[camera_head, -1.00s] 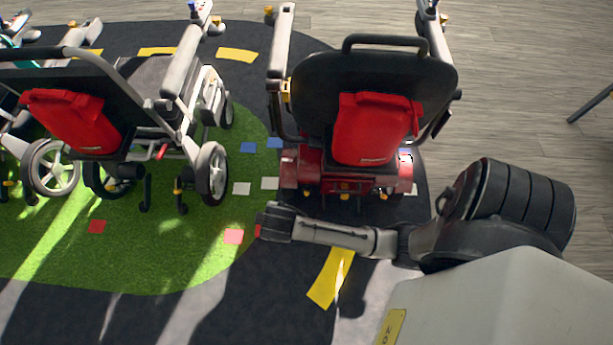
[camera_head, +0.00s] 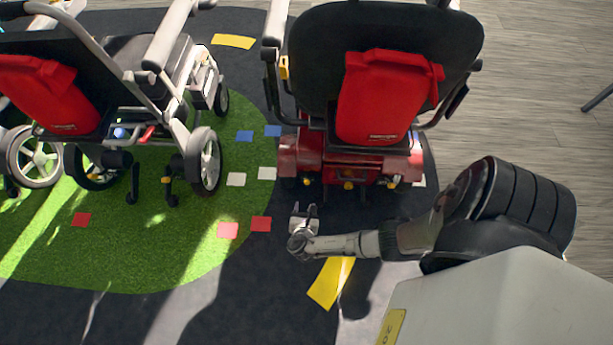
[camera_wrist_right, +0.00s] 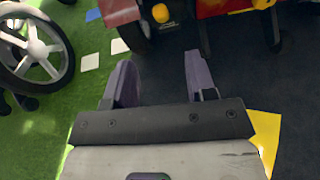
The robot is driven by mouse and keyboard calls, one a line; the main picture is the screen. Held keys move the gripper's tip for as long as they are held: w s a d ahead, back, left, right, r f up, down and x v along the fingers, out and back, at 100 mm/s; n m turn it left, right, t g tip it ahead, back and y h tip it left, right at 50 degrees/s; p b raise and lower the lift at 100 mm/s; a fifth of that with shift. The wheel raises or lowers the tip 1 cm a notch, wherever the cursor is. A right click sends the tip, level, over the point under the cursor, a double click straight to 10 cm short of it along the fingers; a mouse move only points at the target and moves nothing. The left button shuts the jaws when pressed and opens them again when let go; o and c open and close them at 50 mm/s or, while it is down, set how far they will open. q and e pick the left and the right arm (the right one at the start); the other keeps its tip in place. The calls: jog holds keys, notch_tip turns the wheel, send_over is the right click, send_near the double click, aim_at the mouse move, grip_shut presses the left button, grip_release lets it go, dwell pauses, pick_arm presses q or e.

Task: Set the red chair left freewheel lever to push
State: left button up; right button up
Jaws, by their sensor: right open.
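The red chair (camera_head: 300,160) stands with its back to me, with a dark backrest and a red bag (camera_head: 375,105) hung on it. Small yellow parts show low on its rear, one at the left (camera_head: 305,181) and one near the middle (camera_head: 348,185). I cannot tell which one is the left freewheel lever or how it is set. My right gripper (camera_head: 305,210) is open and empty, low behind the chair's left rear, its fingers pointing at the chair. In the right wrist view, a yellow knob (camera_wrist_right: 160,13) lies ahead of the open fingers (camera_wrist_right: 160,75), apart from them. My left gripper is out of view.
A grey-framed wheelchair (camera_head: 180,100) with a red bag (camera_head: 45,95) stands to the left, its wheel (camera_head: 207,160) on the green mat (camera_head: 150,235). Flat coloured squares and a yellow strip (camera_head: 330,283) mark the floor. Dark floor lies open behind the red chair.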

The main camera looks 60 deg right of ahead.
aim_at(307, 183)
jog(key=shift+n, duration=0.5)
jog(key=b+x, duration=0.8)
jog(key=x, duration=0.5)
jog(key=shift+w+d+f, duration=0.1)
jog(key=shift+d+f, duration=0.05)
jog(key=shift+f, duration=0.1)
jog(key=shift+d, duration=0.1)
jog(key=shift+c, duration=0.4)
grip_shut()
